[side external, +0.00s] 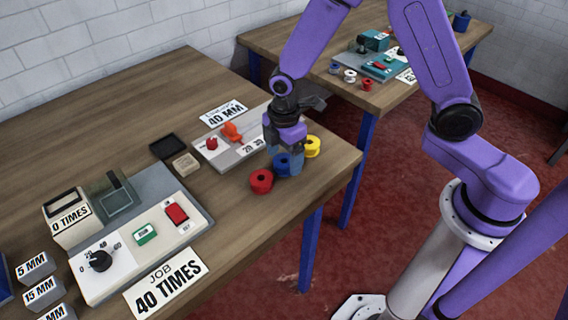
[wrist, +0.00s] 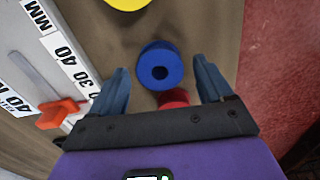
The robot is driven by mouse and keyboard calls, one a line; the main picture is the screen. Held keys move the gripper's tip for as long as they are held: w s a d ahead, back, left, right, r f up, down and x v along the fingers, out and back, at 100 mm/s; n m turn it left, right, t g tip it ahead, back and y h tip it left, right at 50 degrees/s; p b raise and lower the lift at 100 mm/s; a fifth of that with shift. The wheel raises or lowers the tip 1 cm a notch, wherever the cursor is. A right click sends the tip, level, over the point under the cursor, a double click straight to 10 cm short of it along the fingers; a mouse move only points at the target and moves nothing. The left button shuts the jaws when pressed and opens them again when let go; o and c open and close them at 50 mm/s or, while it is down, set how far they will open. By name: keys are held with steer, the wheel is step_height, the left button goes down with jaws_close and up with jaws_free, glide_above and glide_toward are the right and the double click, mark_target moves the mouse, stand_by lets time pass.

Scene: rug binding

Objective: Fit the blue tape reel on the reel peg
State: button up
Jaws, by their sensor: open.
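The blue tape reel (side external: 281,164) stands on the wooden table between a red reel and a yellow reel. In the wrist view the blue reel (wrist: 160,78) shows its round top and dark centre hole. My gripper (side external: 287,162) points down at it, with its fingers apart. In the wrist view my gripper (wrist: 161,66) has one finger on each side of the blue reel, with visible gaps. Nothing is held. I cannot make out the reel peg in either view.
The red reel (side external: 261,181) and yellow reel (side external: 312,146) stand close by. A grey board (side external: 243,151) with an orange slider (side external: 232,132) and a red knob (side external: 211,143) lies beside them. A control panel (side external: 127,250) and a black tray (side external: 168,146) are further left. The table edge is near on the right.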

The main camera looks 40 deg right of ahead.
steer(key=shift+f, duration=0.8)
steer(key=c, duration=1.1)
steer(key=shift+c, duration=0.2)
